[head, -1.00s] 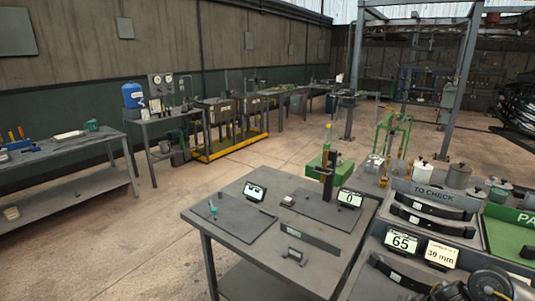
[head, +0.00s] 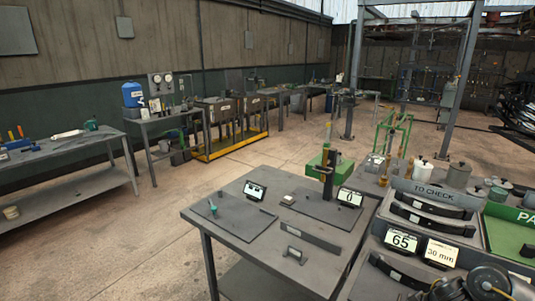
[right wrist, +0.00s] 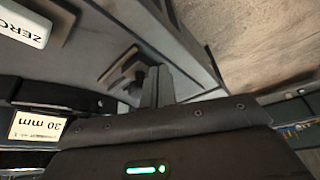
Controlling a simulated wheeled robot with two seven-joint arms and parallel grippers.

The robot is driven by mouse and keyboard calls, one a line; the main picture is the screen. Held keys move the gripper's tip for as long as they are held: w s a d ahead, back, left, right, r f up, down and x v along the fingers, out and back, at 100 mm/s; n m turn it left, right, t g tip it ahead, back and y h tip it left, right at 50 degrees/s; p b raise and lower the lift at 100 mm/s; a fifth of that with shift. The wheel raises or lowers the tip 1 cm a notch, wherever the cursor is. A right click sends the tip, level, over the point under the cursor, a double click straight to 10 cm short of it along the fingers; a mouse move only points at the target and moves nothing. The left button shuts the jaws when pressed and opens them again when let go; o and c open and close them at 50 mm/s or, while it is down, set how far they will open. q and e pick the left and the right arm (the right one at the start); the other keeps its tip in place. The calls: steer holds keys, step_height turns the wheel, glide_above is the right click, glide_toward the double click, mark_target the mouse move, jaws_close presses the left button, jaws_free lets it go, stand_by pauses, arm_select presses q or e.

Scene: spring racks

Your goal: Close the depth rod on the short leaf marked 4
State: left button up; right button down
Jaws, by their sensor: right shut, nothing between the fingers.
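Dark curved leaves (head: 420,218) lie in the grey rack marked TO CHECK (head: 437,190); a further dark leaf (head: 396,275) lies lower, in front of the displays. No leaf number 4 is legible, and I cannot make out the depth rod for certain. A display reading 65 (head: 401,241) stands beside a card reading 30 mm (head: 441,253). My right arm comes in at the bottom right of the head view. In the right wrist view my right gripper (right wrist: 157,84) is shut and empty, with the 30 mm card (right wrist: 38,127) to its left. My left gripper is out of view.
The grey table (head: 235,237) holds an upright gauge stand (head: 328,172), a display reading 0 (head: 350,197), a second display (head: 254,190) and a long dark bar (head: 309,235). A green tray (head: 510,235) is at the right. A ZERO block (right wrist: 22,22) shows in the wrist view.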

steer(key=shift+w+d+b, duration=0.25)
steer(key=shift+w+d, duration=0.4)
steer(key=shift+w, duration=0.15)
steer(key=shift+w+d+b, duration=0.2)
steer(key=shift+w+d, duration=0.4)
steer(key=shift+w, duration=0.2)
steer(key=shift+r, duration=0.1)
steer(key=shift+w+d+r, duration=0.15)
stand_by(0.3)
steer(key=shift+p, duration=0.55)
stand_by(0.7)
step_height(320, 180, up, 7)
steer(key=p, duration=0.8)
steer(key=shift+s+f, duration=0.2)
steer(key=shift+a, duration=0.2)
